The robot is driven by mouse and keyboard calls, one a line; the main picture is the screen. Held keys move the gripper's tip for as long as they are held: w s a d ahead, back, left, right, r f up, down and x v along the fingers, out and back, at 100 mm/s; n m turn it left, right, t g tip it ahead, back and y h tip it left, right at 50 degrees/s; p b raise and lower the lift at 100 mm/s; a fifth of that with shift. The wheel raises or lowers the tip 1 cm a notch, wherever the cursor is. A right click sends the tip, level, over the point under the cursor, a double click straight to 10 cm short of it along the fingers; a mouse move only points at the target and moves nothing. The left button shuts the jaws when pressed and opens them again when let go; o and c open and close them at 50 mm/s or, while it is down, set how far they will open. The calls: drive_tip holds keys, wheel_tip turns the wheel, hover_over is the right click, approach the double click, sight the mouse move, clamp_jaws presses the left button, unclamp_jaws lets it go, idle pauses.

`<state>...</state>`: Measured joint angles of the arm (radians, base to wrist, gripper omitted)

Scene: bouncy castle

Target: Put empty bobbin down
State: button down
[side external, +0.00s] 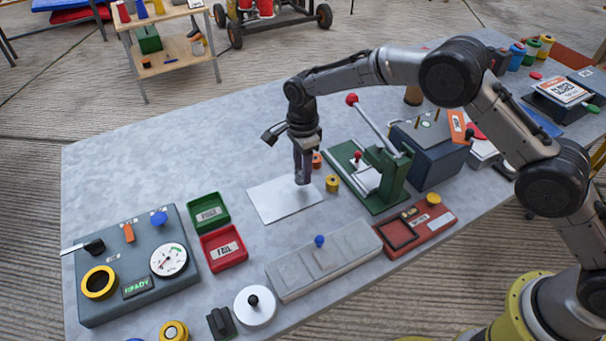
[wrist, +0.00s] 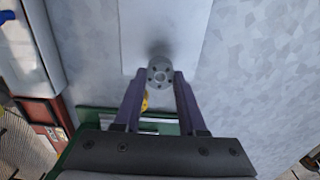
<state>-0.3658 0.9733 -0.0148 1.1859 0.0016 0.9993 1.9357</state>
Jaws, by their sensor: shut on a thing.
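My gripper (wrist: 160,78) is shut on a small round grey metal bobbin (wrist: 160,66), whose end face with a ring of holes shows between the fingertips. In the side view my gripper (side external: 303,180) points down at the far right part of a pale flat plate (side external: 278,202). The bobbin is hidden or too small to make out there. In the wrist view the bobbin overlaps the near edge of the plate (wrist: 165,25), with a dark shadow beside it. I cannot tell whether it touches the plate.
A yellow spool (side external: 332,183) and an orange one (side external: 317,160) stand close to the right of my gripper. A green lever press (side external: 385,175) stands beyond them. Green (side external: 208,212) and red (side external: 223,247) trays lie left of the plate. The table's far left is clear.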

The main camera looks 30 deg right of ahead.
drive_tip(key=shift+f, duration=1.15)
drive_tip(key=shift+f, duration=0.1)
drive_tip(key=shift+c, duration=2.4)
unclamp_jaws()
wheel_tip(320, 180, up, 12)
drive_tip(key=shift+r, duration=0.2)
